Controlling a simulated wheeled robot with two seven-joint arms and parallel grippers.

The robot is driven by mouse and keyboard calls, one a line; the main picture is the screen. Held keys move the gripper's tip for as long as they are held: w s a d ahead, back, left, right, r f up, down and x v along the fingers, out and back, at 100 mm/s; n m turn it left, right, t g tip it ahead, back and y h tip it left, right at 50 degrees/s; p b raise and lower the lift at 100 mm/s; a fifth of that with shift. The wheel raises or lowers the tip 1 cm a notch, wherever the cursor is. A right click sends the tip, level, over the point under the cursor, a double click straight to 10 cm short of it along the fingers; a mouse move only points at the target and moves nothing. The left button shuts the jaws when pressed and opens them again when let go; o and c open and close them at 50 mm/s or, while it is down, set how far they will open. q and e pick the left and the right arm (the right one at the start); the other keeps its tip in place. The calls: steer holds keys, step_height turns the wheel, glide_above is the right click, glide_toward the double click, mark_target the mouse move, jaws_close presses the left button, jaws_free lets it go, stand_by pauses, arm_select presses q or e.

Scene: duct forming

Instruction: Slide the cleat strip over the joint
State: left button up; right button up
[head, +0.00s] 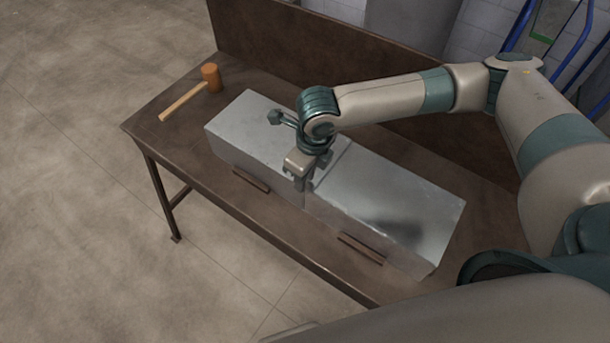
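Two grey sheet-metal duct sections, the left one (240,126) and the right one (400,205), lie end to end on the bench. Their joint runs across the top near the middle. A thin raised line along this joint (336,163) looks like the cleat strip, partly hidden by my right gripper. My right gripper (303,182) points down at the front end of the joint, with its fingertips at the duct's front top edge. Its fingers are small and dark here, so I cannot tell whether they grip the strip. My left gripper is not in view.
The brown bench (150,125) has a raised back panel (300,45). A mallet with an orange head (210,76) lies at its far left. Low brown rails (251,180) sit along the ducts' front side.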

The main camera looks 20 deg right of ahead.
steer(key=shift+r, duration=0.5)
step_height(320, 180, up, 16)
steer(key=s+d+b, duration=0.1)
steer(key=b, duration=0.3)
steer(key=shift+s+r, duration=0.15)
steer(key=shift+s, duration=0.25)
steer(key=shift+d, duration=0.1)
